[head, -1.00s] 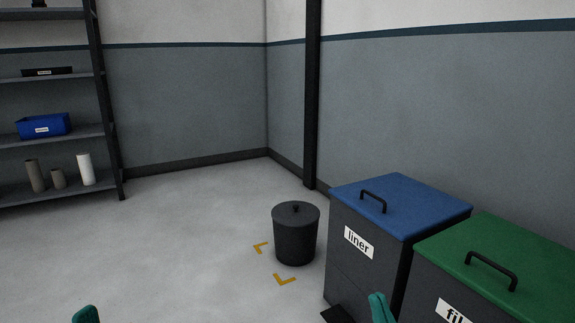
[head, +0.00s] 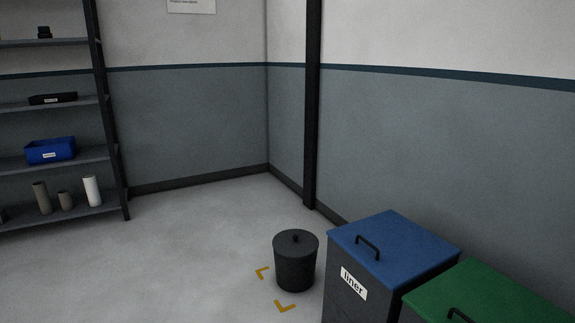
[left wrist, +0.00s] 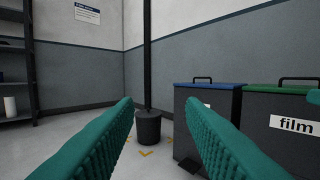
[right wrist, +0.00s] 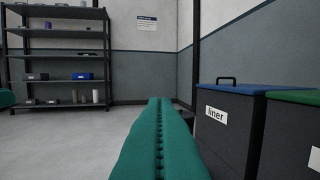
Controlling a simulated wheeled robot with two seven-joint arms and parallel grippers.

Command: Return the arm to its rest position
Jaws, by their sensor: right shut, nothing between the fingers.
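My left gripper (left wrist: 158,115) shows in the left wrist view as two teal ribbed fingers set wide apart, open with nothing between them. My right gripper (right wrist: 160,102) shows in the right wrist view with its two teal fingers pressed together along a seam, shut and empty. Neither gripper shows in the head view now. Both grippers are in free air, and I see neither touching anything.
A blue-lidded liner bin (head: 392,245) and a green-lidded bin (head: 490,295) stand at the right. A dark lidded bucket (head: 296,262) stands beside yellow floor marks (head: 285,307). A shelf rack (head: 60,160) is at the left. The floor (head: 180,260) between is clear.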

